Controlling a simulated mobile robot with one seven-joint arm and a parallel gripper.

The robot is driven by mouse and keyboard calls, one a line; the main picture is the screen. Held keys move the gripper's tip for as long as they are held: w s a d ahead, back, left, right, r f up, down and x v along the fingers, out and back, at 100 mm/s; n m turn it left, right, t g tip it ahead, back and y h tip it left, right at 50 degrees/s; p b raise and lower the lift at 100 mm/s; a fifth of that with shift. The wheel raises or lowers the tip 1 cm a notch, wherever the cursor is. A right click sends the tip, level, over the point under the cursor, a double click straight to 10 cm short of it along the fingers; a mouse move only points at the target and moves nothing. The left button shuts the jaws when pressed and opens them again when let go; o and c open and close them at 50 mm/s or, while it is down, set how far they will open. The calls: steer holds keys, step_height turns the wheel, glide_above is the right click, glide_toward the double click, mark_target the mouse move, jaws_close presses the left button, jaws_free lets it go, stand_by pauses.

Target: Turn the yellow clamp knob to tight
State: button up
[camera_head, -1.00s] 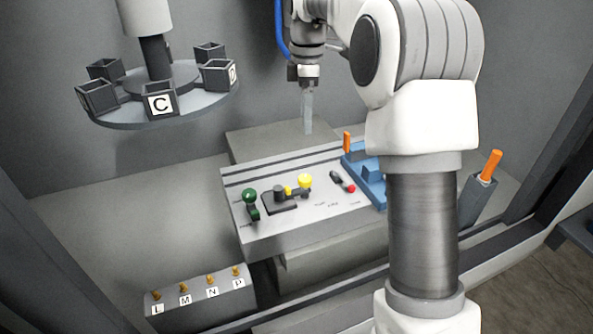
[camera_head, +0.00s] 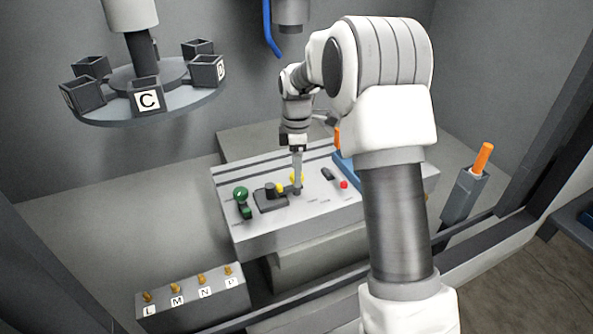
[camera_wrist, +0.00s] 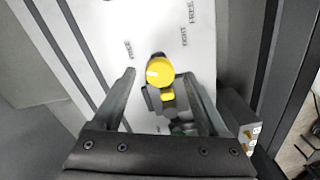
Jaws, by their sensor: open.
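My gripper (camera_wrist: 162,77) is open, with one finger on each side of the knob. Gaps show between knob and fingers in that view. Whether the fingertips are down at knob height is hard to tell.
A carousel of bins (camera_head: 150,95) hangs upper left.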

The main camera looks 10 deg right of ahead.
steer(key=shift+f, duration=0.35)
jaws_close()
